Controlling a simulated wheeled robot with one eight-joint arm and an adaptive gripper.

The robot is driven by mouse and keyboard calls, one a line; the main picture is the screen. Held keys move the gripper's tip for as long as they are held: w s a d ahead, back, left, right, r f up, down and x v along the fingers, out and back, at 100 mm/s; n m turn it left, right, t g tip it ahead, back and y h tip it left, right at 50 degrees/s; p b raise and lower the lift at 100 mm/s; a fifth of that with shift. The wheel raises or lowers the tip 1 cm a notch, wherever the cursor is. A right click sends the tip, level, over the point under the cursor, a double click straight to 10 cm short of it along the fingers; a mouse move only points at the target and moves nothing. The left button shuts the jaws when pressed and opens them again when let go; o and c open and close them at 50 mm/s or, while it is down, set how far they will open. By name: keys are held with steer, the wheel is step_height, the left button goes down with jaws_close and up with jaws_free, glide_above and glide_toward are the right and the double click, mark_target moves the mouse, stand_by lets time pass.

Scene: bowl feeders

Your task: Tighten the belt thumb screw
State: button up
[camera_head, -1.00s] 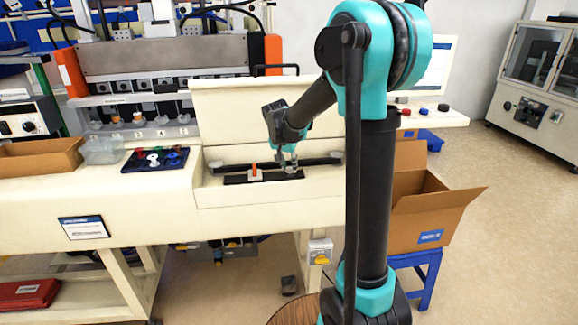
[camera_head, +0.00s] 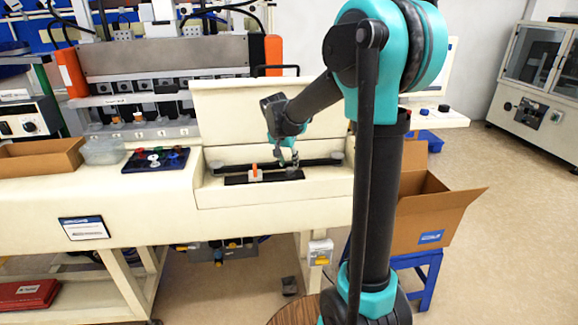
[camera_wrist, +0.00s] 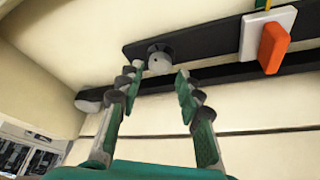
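In the wrist view, a small round grey knob (camera_wrist: 159,60), which looks like the thumb screw, sits at the end of a black plate (camera_wrist: 205,42). My gripper (camera_wrist: 157,80) is open, its two fingers apart on either side of the knob and a little short of it. I see no finger touching the knob. In the head view, my gripper (camera_head: 289,161) is over the right end of the black plate (camera_head: 235,180), in the machine's open bay. The fingers hide most of the knob there. A black belt (camera_wrist: 225,72) runs along beside the plate.
An orange lever (camera_wrist: 274,46) on a white block (camera_wrist: 250,36) stands on the same plate; it also shows in the head view (camera_head: 254,171). A raised cream lid (camera_head: 250,105) stands behind the bay. A tray of coloured knobs (camera_head: 156,160) lies to the left.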

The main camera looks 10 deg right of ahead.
steer(key=v, duration=0.9)
steer(key=shift+r, duration=0.15)
